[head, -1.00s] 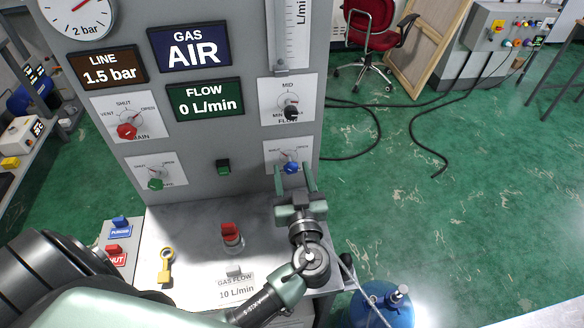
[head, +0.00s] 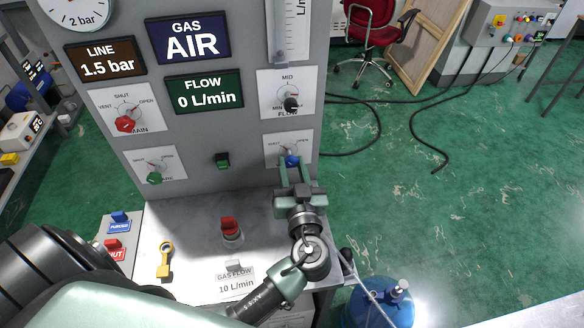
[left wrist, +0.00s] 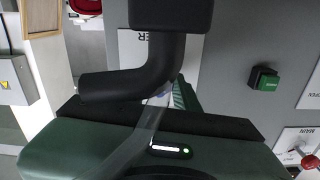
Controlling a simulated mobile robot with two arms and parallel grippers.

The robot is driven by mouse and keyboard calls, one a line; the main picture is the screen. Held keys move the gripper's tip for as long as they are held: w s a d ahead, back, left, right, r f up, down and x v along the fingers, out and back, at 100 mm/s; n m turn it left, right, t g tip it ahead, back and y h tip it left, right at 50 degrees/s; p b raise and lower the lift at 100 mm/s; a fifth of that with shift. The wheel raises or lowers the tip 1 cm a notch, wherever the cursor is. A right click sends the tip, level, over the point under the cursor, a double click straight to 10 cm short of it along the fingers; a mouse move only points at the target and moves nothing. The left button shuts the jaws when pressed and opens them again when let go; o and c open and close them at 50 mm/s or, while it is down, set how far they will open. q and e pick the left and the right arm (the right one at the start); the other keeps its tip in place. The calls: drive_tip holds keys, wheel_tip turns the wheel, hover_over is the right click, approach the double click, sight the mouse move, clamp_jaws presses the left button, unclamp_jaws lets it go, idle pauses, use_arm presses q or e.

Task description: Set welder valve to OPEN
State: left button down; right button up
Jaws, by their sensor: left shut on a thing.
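The blue knob (head: 292,161) sits on a white plate (head: 273,146) low on the right of the grey panel. Its dial has a small pointer that is too small to read surely. The plate's lower label is hidden by my gripper in the head view; in the left wrist view a plate (left wrist: 133,42) shows letters ending in "ER". My left gripper (head: 295,170) reaches up from below, with its fingers on either side of the blue knob, shut on it. In the left wrist view dark gripper parts hide the knob. My right gripper is not in view.
A red knob (head: 125,124), a green knob (head: 154,178) and a black flow knob (head: 291,105) are on the same panel. A green button (head: 222,160) is left of the gripper. A red-topped knob (head: 230,228) and yellow key-like tool (head: 165,262) are on the shelf below.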

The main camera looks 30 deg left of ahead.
use_arm(q)
drive_tip(key=m+b, duration=0.1)
drive_tip(key=m, duration=0.2)
drive_tip(key=shift+f, duration=0.1)
drive_tip(key=m, duration=0.4)
drive_tip(key=shift+b, duration=0.4)
drive_tip(key=m, duration=0.4)
drive_tip(key=shift+r+m+p, duration=0.2)
drive_tip(key=shift+m+p, duration=0.1)
drive_tip(key=shift+p, duration=0.05)
drive_tip(key=m+p, duration=0.1)
drive_tip(key=m, duration=0.3)
drive_tip(key=shift+m, duration=0.4)
drive_tip(key=shift+p, duration=0.3)
drive_tip(key=c, duration=1.1)
unclamp_jaws()
drive_tip(key=shift+o, duration=0.2)
